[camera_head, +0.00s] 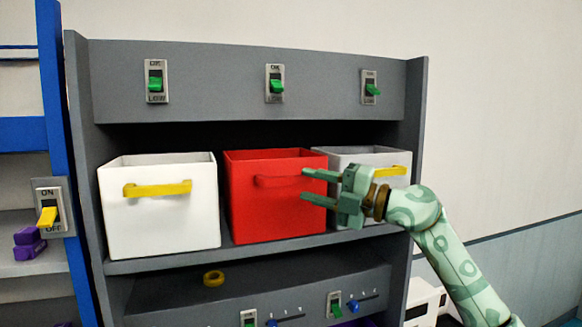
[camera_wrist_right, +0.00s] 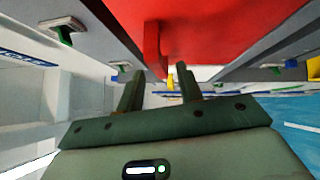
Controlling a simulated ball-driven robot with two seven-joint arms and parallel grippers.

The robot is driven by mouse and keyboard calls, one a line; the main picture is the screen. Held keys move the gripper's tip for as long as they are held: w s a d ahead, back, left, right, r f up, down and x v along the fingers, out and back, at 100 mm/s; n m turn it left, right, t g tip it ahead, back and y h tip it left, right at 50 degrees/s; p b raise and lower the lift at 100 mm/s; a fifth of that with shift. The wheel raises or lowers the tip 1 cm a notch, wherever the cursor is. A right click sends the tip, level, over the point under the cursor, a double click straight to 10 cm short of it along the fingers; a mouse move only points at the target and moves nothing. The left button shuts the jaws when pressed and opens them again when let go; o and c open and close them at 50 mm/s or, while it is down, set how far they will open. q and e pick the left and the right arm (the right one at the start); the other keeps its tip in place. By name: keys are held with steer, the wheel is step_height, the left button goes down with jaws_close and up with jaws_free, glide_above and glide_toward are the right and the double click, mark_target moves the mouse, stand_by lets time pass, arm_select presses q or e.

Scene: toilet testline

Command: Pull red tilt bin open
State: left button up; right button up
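The red tilt bin (camera_head: 262,215) sits on the middle shelf between two white bins. Its red handle (camera_head: 268,181) is on the upper front face, and it looks upright. My right gripper (camera_head: 304,184) comes in from the right in front of the bin's right side, fingers pointing left towards the handle. It is open and empty. In the right wrist view the red bin (camera_wrist_right: 220,30) fills the top, and the handle (camera_wrist_right: 152,50) hangs just beyond the two spread fingertips (camera_wrist_right: 160,82). I cannot tell whether they touch. My left gripper is not in view.
A white bin (camera_head: 150,228) with a yellow handle stands left of the red one, another (camera_head: 345,157) right, partly behind my gripper. Green switches (camera_head: 275,84) line the panel above. Blue-framed shelving (camera_head: 52,100) stands left.

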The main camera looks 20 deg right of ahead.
mark_target(295, 180)
steer(key=x, duration=0.1)
steer(key=p+x, duration=0.1)
steer(key=x, duration=0.2)
steer(key=shift+s+a+r, duration=0.2)
steer(key=shift+a+r, duration=0.05)
steer(key=shift+r, duration=0.05)
steer(key=shift+w+a+f+p, duration=0.15)
steer(key=shift+w+a+p, duration=0.15)
steer(key=shift+w, duration=0.2)
steer(key=shift+c, duration=0.4)
